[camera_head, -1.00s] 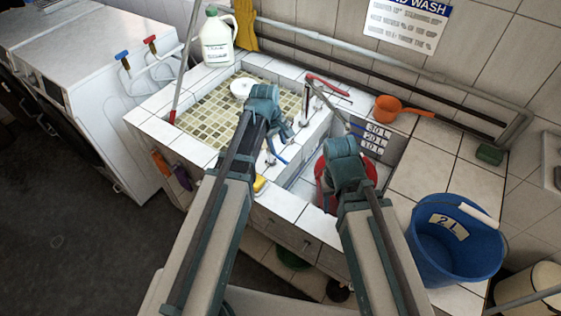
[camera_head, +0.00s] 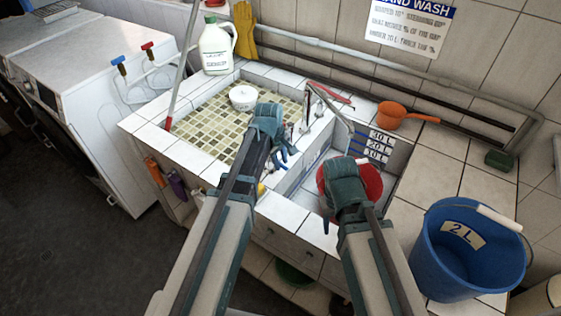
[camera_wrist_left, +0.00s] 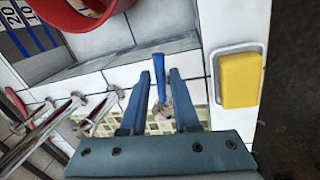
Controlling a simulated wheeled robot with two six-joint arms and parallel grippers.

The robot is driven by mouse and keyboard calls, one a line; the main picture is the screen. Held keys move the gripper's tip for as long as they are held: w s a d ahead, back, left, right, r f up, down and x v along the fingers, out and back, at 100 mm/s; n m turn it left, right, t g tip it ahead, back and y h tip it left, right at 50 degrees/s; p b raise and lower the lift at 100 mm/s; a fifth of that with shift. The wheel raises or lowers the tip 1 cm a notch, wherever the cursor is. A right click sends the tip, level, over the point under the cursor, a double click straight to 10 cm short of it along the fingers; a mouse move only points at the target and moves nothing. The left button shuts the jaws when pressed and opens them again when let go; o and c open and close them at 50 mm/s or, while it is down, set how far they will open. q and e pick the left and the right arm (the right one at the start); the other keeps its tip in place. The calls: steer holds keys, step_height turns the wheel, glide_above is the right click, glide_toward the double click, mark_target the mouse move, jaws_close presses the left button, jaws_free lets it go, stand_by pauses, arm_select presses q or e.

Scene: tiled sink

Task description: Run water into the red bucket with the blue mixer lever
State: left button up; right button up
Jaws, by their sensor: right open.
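The red bucket (camera_head: 372,178) stands in the right basin under the spout (camera_head: 335,105). Its rim (camera_wrist_left: 75,12) shows at the top left of the left wrist view. The blue mixer lever (camera_wrist_left: 159,75) points up between the fingers of my left gripper (camera_wrist_left: 160,90), with gaps visible on both sides. That gripper (camera_head: 283,158) is open at the wall between the basins in the head view, where it largely hides the lever.
A red lever (camera_head: 328,92) lies behind the spout. A white bowl (camera_head: 243,97) sits in the left tiled basin. A yellow sponge (camera_wrist_left: 241,80) is in a holder on the sink front. A blue bucket (camera_head: 465,250) and an orange dipper (camera_head: 402,114) occupy the right counter.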

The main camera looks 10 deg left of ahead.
arm_select(q)
jaws_close()
stand_by(1.1)
